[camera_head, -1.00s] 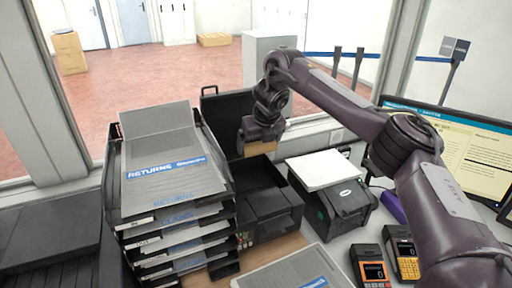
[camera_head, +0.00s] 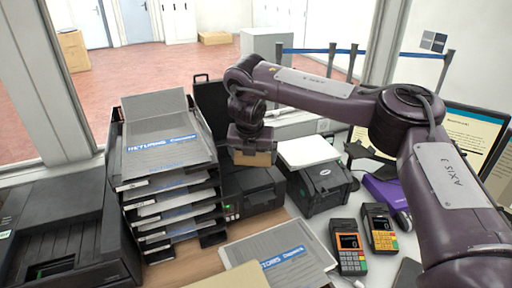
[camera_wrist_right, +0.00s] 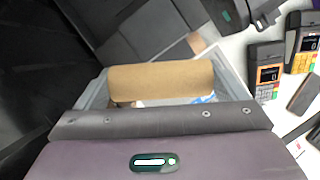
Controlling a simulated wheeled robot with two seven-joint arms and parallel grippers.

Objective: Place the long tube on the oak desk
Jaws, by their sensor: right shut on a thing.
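The long tube (camera_head: 255,158) is a brown cardboard cylinder. My right gripper (camera_head: 250,147) is shut on it and holds it in front of the black printer, right of the paper-tray stack. A bare strip of the oak desk (camera_head: 192,268) shows at the bottom of the head view, below the tray stack. The tube appears to be above the counter, not resting on the wood. My left gripper is not in view.
The tray stack (camera_head: 168,165) stands left of the tube. A black printer (camera_head: 262,192), a label printer (camera_head: 322,186) and card terminals (camera_head: 348,247) crowd the right. A grey folder (camera_head: 275,250) covers part of the wood. A black machine (camera_head: 75,240) stands at left.

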